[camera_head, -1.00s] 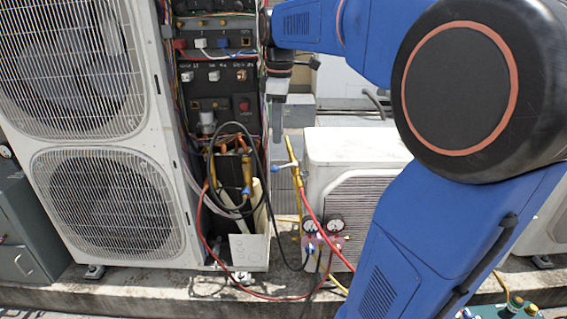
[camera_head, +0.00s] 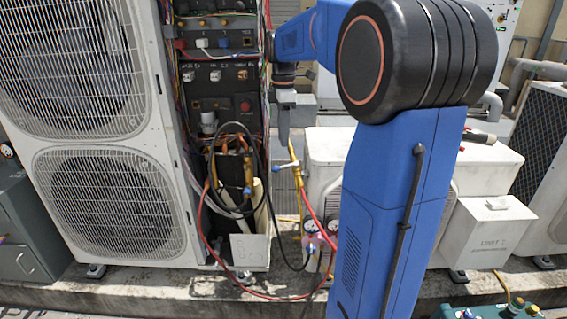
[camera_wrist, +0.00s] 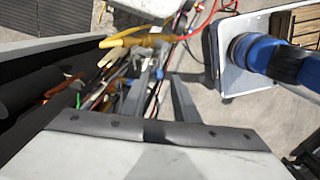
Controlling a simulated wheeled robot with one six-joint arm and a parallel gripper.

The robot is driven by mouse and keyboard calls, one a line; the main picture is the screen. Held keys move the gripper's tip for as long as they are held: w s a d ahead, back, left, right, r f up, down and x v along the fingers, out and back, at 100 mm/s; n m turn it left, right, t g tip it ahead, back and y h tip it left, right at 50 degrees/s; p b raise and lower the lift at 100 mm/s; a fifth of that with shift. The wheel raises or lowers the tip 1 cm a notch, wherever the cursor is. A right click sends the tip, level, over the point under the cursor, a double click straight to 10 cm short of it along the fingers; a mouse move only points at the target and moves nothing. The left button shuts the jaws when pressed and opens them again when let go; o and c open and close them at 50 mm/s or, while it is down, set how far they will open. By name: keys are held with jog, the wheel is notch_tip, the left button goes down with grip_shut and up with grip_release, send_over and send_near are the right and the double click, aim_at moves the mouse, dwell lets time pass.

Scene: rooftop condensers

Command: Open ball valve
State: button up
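The ball valve (camera_head: 287,166) sits on a yellow line beside the open cabinet, with a light blue lever pointing left. In the wrist view, the yellow line (camera_wrist: 140,39) crosses beyond my fingers, and a small blue part shows between them. I cannot tell the lever's exact angle there. My gripper (camera_head: 283,140) points down just above the valve in the head view, apart from the lever as far as I can see. In the wrist view, my gripper (camera_wrist: 161,85) shows two grey fingers with a gap between them and nothing clearly held.
The tall condenser (camera_head: 95,130) and its open wiring cabinet (camera_head: 222,75) stand left of the valve. A smaller white unit (camera_head: 325,148) is close on the right. Gauges (camera_head: 310,232) and red and black hoses hang below. My arm hides part of the right side.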

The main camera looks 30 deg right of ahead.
notch_tip(320, 180, down, 10)
dwell(0.5)
grip_shut()
jog(key=shift+a, duration=0.1)
dwell(1.2)
